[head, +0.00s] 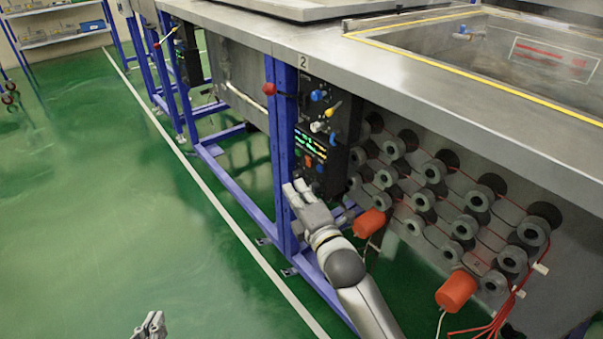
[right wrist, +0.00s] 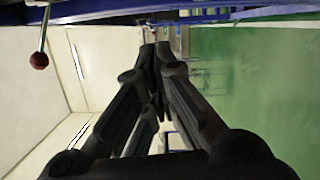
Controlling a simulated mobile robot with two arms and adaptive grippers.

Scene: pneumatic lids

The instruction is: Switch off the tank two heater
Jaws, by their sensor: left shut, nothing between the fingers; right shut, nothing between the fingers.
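The tank marked with a "2" label (head: 303,62) has a black control panel (head: 332,165) on its left end, by a blue post. The panel shows lit green displays (head: 303,142) and a small orange-red switch (head: 308,161); I cannot read which is the heater control. My right gripper (head: 294,188) is shut and empty, just below and left of the panel in the picture, with no clear contact. In the right wrist view its closed fingers (right wrist: 162,50) point away from the camera. My left gripper (head: 152,322) is shut and empty, low over the green floor.
Blue, yellow and white valve handles (head: 330,108) sit above the panel. A red knob (head: 268,89) is on the blue post (head: 283,165). Grey round fittings (head: 433,171) with red wires and orange cylinders (head: 456,291) cover the tank side. The green floor (head: 110,210) at left is clear.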

